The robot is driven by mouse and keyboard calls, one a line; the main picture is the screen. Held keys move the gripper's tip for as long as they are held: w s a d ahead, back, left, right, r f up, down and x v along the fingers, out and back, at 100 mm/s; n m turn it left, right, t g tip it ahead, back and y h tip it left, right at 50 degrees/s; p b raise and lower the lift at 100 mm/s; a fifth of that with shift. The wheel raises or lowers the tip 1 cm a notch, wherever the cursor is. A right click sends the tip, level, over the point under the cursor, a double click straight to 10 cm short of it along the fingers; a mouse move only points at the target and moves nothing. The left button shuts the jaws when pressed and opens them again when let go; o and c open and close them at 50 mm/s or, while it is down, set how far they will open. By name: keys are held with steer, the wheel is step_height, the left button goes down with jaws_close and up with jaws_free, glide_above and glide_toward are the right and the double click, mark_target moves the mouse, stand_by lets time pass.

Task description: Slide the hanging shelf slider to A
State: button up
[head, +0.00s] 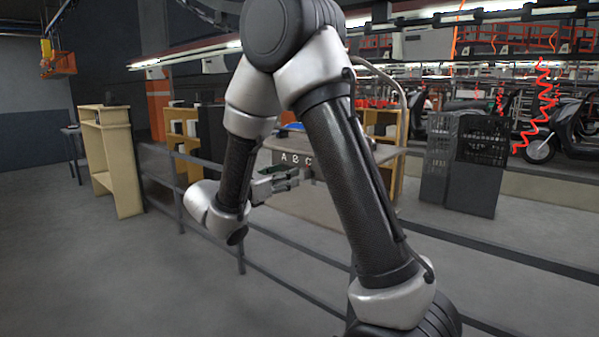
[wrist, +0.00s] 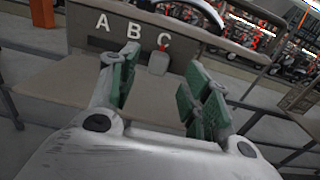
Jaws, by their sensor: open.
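The hanging shelf's dark panel (wrist: 92,43) carries the white letters A, B and C from left to right, and it also shows in the head view (head: 283,158). The slider is a grey block (wrist: 158,63) with a small red mark above it, sitting under the letter C. My gripper (wrist: 165,68) is open, its green-padded fingers apart and pointing at the panel. In the wrist view the slider appears between the fingertips but farther off, with no visible contact. In the head view my gripper (head: 292,176) is just in front of the panel, and the slider is mostly hidden.
A beige surface (wrist: 55,88) lies below the panel. Dark metal rails (head: 290,240) run between my base and the shelf. Black crates (head: 465,165) stand to the right, and a pale wooden shelf unit (head: 112,165) stands at left. The grey floor at left is clear.

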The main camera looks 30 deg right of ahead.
mark_target(301, 171)
steer(key=x, duration=0.7)
steer(key=shift+d+f, duration=0.1)
steer(key=shift+d, duration=0.1)
